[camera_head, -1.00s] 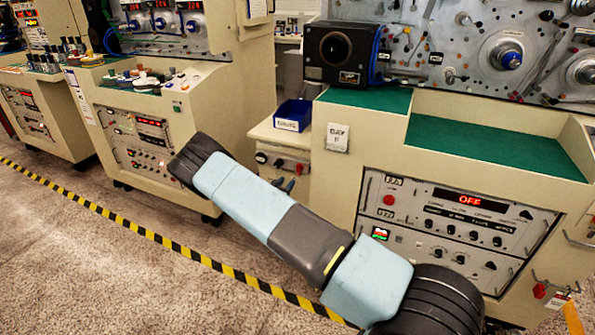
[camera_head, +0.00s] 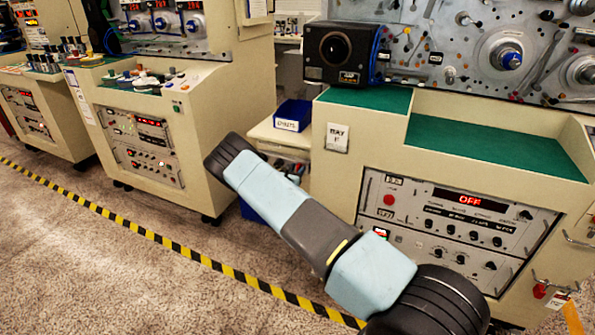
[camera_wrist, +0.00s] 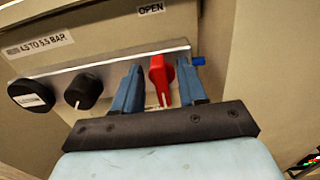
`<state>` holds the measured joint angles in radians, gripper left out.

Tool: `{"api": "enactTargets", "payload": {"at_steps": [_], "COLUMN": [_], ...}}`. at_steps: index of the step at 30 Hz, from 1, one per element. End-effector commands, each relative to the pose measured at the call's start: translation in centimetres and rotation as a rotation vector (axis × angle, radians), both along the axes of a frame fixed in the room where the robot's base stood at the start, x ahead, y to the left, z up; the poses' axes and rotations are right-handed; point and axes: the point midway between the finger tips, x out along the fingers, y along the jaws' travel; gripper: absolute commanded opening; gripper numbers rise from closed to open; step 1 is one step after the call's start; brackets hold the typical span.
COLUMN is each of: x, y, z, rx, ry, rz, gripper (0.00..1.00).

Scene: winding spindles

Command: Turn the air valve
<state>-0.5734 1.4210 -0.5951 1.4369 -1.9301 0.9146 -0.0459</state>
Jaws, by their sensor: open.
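The air valve's red handle (camera_wrist: 159,78) shows in the wrist view, upright on a pale metal strip below an "OPEN" label (camera_wrist: 151,9). My gripper (camera_wrist: 158,68) is open, with one blue finger on each side of the red handle. A gap shows between the handle and the left finger; the right finger is closer, and I cannot tell whether it touches. In the head view my arm reaches toward the side of the right-hand machine, and it hides my gripper and the valve.
Two black knobs (camera_wrist: 84,91) (camera_wrist: 31,95) sit left of the valve on the same strip (camera_wrist: 110,68), under a pressure label (camera_wrist: 41,46). A blue fitting (camera_wrist: 198,61) is at its right end. Striped tape (camera_head: 150,236) crosses the open floor.

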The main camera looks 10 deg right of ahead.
Motion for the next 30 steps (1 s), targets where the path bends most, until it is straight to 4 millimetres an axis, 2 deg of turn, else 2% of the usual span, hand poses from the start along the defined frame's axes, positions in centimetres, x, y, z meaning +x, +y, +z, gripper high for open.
{"api": "enactTargets", "payload": {"at_steps": [4,17,30], "x": [-0.01,-0.02,-0.08], "y": [0.01,-0.01,-0.21], "z": [0.0,0.0,0.01], "rx": [0.0,0.0,0.028], "ry": [0.0,0.0,-0.021], "rz": [0.0,0.0,-0.002], "gripper": [0.41,0.0,0.0]}}
